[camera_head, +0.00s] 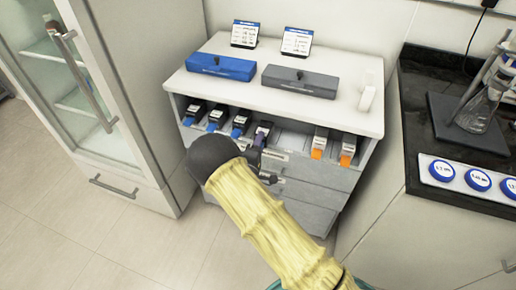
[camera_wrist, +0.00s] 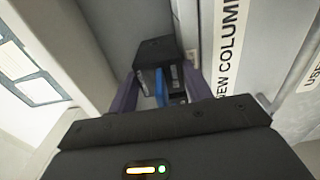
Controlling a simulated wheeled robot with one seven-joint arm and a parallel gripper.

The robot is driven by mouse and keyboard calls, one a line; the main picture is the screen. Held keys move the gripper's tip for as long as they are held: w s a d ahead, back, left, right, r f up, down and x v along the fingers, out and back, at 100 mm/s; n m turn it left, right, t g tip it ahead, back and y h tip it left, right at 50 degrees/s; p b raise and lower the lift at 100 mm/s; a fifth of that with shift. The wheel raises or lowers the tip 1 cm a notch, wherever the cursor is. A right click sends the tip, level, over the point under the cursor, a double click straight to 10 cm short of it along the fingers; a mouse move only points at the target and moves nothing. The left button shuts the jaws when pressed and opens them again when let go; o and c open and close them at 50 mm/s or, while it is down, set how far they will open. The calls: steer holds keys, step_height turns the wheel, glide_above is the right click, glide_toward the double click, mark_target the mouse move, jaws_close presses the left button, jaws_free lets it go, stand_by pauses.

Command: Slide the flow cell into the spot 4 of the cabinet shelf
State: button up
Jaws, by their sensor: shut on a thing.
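The flow cell, a dark block with a blue strip, shows in the wrist view (camera_wrist: 155,50). It sits between the two purple fingers of my gripper (camera_wrist: 161,88), which is shut on it. In the head view the held flow cell (camera_head: 264,128) is at the front opening of the cabinet shelf (camera_head: 290,133), fourth from the left. My gripper (camera_head: 259,142) is there too, largely hidden by my arm. I cannot tell how deep the cell is in the spot.
Several dark and blue units (camera_head: 216,117) stand on the shelf at left. Two white and orange ones (camera_head: 320,142) stand at right, with a gap between. A blue box (camera_head: 221,67) and a grey box (camera_head: 299,80) are on top. A glass-door cabinet (camera_head: 85,95) is at left.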

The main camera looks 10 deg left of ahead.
steer(key=shift+w, duration=0.3)
steer(key=shift+f, duration=0.15)
steer(key=o, duration=1.2)
steer(key=shift+o, duration=0.2)
steer(key=s+a, duration=0.2)
steer(key=s, duration=1.5)
steer(key=shift+s, duration=0.15)
